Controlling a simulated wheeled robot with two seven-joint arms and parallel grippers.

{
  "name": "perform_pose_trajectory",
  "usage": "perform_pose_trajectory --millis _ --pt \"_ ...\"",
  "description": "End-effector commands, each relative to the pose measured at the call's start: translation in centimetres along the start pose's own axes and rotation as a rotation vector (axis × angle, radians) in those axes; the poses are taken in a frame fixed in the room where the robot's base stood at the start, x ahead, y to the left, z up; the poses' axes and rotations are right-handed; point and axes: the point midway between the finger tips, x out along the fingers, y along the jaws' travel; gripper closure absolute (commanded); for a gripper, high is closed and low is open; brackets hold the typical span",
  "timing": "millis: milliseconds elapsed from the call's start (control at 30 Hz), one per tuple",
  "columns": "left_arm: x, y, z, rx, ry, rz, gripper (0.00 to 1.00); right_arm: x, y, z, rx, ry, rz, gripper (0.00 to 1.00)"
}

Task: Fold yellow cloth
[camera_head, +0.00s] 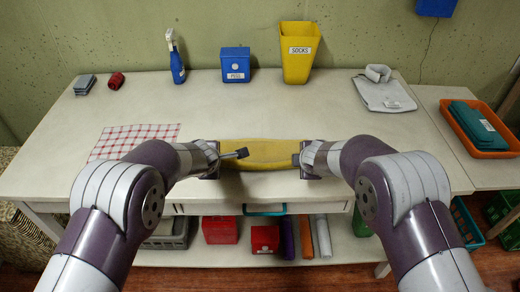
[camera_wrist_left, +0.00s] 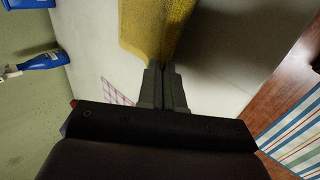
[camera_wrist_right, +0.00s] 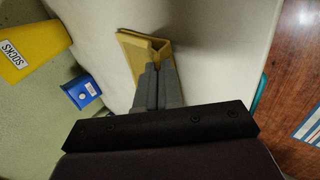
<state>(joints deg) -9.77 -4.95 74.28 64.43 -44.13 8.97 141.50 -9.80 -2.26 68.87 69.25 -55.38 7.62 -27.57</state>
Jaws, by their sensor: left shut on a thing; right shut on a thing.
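The yellow cloth (camera_head: 262,152) is stretched as a narrow band between my two grippers near the front edge of the white table, in the head view. My left gripper (camera_head: 222,158) is shut on its left end; in the left wrist view the cloth (camera_wrist_left: 156,28) runs away from the closed fingers (camera_wrist_left: 163,82). My right gripper (camera_head: 298,160) is shut on its right end; in the right wrist view the cloth (camera_wrist_right: 140,48) looks bent over, with a fold at the fingertips (camera_wrist_right: 155,80). Whether the cloth touches the tabletop is hard to tell.
On the table (camera_head: 300,105) are a red checked cloth (camera_head: 135,138), a blue spray bottle (camera_head: 175,60), a blue box (camera_head: 235,65), a yellow SOCKS bin (camera_head: 298,52) and grey folded clothing (camera_head: 385,92). An orange tray (camera_head: 470,135) stands right. The table's middle is clear.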

Motion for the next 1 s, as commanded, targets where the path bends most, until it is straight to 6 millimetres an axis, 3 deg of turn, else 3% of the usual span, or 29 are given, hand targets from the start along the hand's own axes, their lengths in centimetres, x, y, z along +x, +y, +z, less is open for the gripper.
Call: perform_pose_trajectory --millis 67,100,200,600,767,1000 --pt "0.0 0.0 0.0 0.0 0.0 0.0 1.0 0.0 0.0 0.0 0.0 0.0 -0.001 1.0" --pt "0.0 0.0 0.0 0.0 0.0 -0.001 0.82 0.0 0.0 0.0 0.0 0.0 -0.001 0.82" --pt "0.0 0.0 0.0 0.0 0.0 -0.001 0.53 0.0 0.0 0.0 0.0 -0.001 -0.001 0.53" --pt "-0.3 0.2 0.0 -0.001 0.001 0.0 0.53 -0.3 0.1 0.0 0.001 -0.001 -0.001 0.53" --pt "-3.3 1.2 0.0 -0.001 0.0 0.003 0.53 -3.3 1.2 0.0 0.001 0.0 0.002 0.53" --pt "-8.6 1.2 0.0 0.001 0.0 0.001 0.53 -8.5 1.2 0.0 0.0 0.0 0.001 0.53"
